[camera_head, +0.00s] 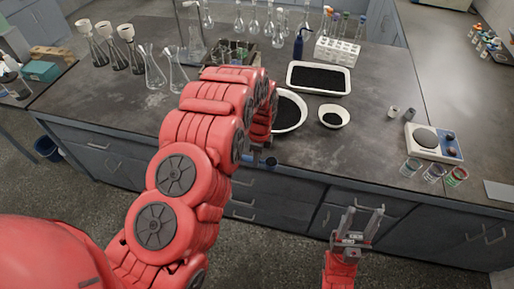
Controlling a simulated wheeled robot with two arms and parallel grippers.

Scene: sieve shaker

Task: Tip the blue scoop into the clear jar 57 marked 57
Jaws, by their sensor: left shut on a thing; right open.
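My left arm reaches over the front edge of the bench, and its gripper (255,158) points down there, mostly hidden behind the red wrist. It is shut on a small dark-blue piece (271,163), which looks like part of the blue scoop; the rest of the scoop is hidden. Three clear jars with coloured bands stand at the right front: one (410,167) at left, one (434,173) in the middle, one (457,176) at right. Their markings are too small to read, so I cannot tell which is 57. My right gripper (361,218) is open and empty, before the drawers.
A white bowl (302,122) of black material is partly behind my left wrist. A small bowl (345,121) and a white tray (347,88) also hold black material. A balance (424,140) stands behind the jars. Glassware fills the back left. The bench between small bowl and jars is clear.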

